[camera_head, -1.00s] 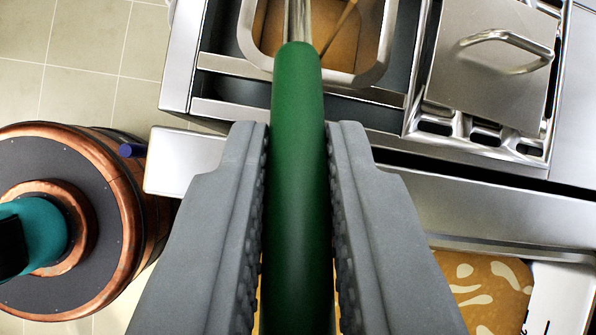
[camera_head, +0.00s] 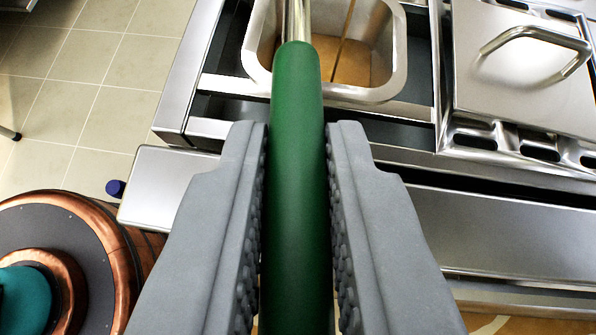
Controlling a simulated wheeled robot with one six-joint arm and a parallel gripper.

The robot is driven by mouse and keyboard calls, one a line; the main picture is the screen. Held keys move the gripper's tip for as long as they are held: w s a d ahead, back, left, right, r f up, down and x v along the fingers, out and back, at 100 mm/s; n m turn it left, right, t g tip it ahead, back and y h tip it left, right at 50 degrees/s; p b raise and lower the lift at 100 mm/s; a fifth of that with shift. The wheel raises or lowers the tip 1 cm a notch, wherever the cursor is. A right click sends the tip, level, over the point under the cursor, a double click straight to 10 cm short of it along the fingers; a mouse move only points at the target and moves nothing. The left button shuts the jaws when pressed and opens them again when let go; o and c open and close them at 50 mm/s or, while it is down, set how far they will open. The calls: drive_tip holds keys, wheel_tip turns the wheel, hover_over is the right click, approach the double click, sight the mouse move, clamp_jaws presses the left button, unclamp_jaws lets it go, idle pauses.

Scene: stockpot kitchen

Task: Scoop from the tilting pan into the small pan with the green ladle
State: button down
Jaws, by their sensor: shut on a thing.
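My gripper (camera_head: 297,150) is shut on the green handle of the ladle (camera_head: 297,190). The handle runs straight up the picture between the two grey fingers, and its steel shaft goes on past the top edge. The ladle's bowl is out of view. Beyond the fingers, below the shaft, is a small square steel pan (camera_head: 399,50) with brown contents at its bottom. A thin brown stream or stick shows above the contents, just right of the shaft; I cannot tell which. No tilting pan can be made out for sure.
A steel lid with a bar handle (camera_head: 530,75) covers the neighbouring well at the right. A steel counter front (camera_head: 470,225) crosses below. A copper-rimmed round body with a teal top (camera_head: 60,260) is at the lower left. Tiled floor (camera_head: 90,80) is open at upper left.

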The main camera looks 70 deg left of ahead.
drive_tip(key=shift+d+f+t+y, duration=0.1)
drive_tip(key=shift+d+f+y, duration=0.2)
drive_tip(key=shift+f+y, duration=0.35)
drive_tip(key=shift+d+f+t+y, duration=0.1)
drive_tip(key=shift+d+f+y, duration=0.25)
drive_tip(key=shift+f, duration=0.65)
drive_tip(key=shift+d+f+t+y, duration=0.1)
drive_tip(key=shift+d+f+y, duration=0.2)
drive_tip(key=shift+f+y, duration=0.35)
wheel_tip(320, 180, down, 6)
drive_tip(key=m+y, duration=0.1)
drive_tip(key=y, duration=0.2)
drive_tip(key=shift+d, duration=0.1)
idle(1.7)
